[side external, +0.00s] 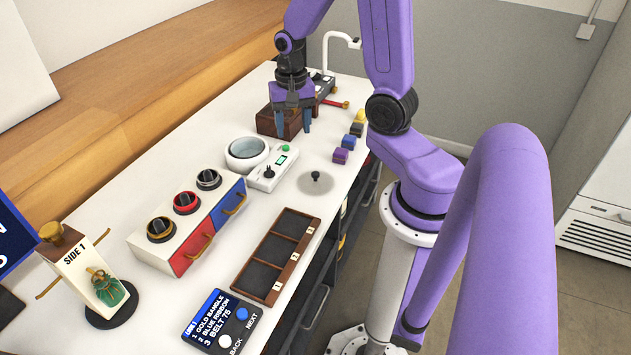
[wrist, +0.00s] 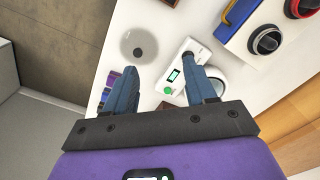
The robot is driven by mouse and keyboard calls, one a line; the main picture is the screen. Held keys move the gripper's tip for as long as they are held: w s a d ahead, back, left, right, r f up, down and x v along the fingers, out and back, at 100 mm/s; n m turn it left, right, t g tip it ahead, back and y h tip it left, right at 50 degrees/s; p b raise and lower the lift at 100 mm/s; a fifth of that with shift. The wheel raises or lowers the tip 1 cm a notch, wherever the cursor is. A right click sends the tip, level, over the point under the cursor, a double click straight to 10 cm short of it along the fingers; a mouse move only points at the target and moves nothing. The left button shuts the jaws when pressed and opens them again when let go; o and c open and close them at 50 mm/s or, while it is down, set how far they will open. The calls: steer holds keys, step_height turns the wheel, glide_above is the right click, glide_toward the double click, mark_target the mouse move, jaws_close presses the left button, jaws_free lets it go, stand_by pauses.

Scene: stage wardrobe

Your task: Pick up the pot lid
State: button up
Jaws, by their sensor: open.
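The pot lid (side external: 316,183) is a flat, see-through grey disc with a small black knob in its middle. It lies on the white table near the right edge, and it also shows in the wrist view (wrist: 139,46) at the upper middle. My gripper (side external: 293,124) is open with nothing between its blue fingers. It hangs over the far part of the table, in front of a brown box, apart from the lid. In the wrist view my gripper (wrist: 160,70) points toward the table, with the lid beyond and left of the fingertips.
A white device with a display (side external: 272,170) and a round white pot (side external: 246,153) stand left of the lid. Small coloured blocks (side external: 347,143) sit behind it. A brown box (side external: 270,120) is by my gripper. A compartment tray (side external: 267,245) lies nearer, with clear table between.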

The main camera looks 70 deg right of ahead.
steer(key=s+d+f+m, duration=0.2)
steer(key=d+f+m, duration=0.1)
steer(key=d+m, duration=0.45)
glide_above(315, 173)
steer(key=f, duration=1.1)
steer(key=shift+s+d+f, duration=0.2)
steer(key=shift+s, duration=0.1)
steer(key=shift+w+a+f, duration=0.1)
steer(key=shift+w+f, duration=0.05)
steer(key=shift+f, duration=1.4)
steer(key=shift+w+a+f, duration=0.1)
steer(key=shift+f, duration=1.45)
jaws_close()
